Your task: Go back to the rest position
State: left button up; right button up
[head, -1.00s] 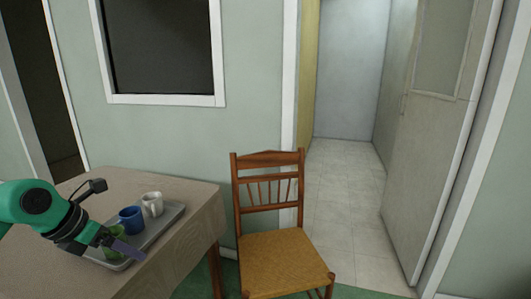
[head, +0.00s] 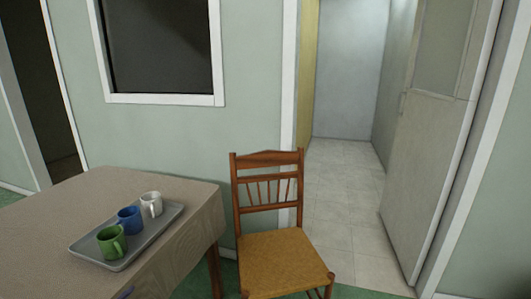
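A grey tray (head: 150,241) lies on the wooden table at the left. A green mug (head: 111,242), a blue mug (head: 130,219) and a white mug (head: 151,204) stand upright in a row on it, green nearest me. Only a small purplish tip of what appears to be my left gripper (head: 125,292) shows at the bottom edge, below the tray and apart from the mugs. Its opening cannot be seen. My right gripper is out of view.
The table (head: 60,215) has bare top to the left of the tray. A wooden chair (head: 280,262) with a woven seat stands right of the table. Beyond it, a doorway opens onto a pale tiled floor (head: 345,205), with a door (head: 428,190) on its right.

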pick_arm(q)
jog(key=s+d+f+n+g+h, duration=0.1)
jog(key=s+d+f+n+g, duration=0.1)
jog(key=s+f+g, duration=0.35)
jog(key=s+d+f+n+g+h, duration=0.1)
jog(key=s+d+f+g+h, duration=0.15)
jog(key=s+f, duration=0.55)
jog(key=s+f+g+p, duration=0.1)
jog(key=s+f+p, duration=0.15)
jog(key=f, duration=0.45)
jog(key=s+f+p, duration=0.1)
jog(key=f+p, duration=0.3)
jog(key=f, duration=0.3)
jog(key=s+a+f+p, duration=0.1)
jog(key=s+f+p, duration=0.1)
jog(key=s+f, duration=0.3)
jog(key=s+a+f+g+p, duration=0.1)
jog(key=s+f+p, duration=0.2)
jog(key=s, duration=0.9)
notch_tip(320, 180, down, 2)
jog(key=shift+s+a+g+y, duration=0.3)
jog(key=shift+s+y, duration=0.05)
jog(key=shift+y, duration=0.1)
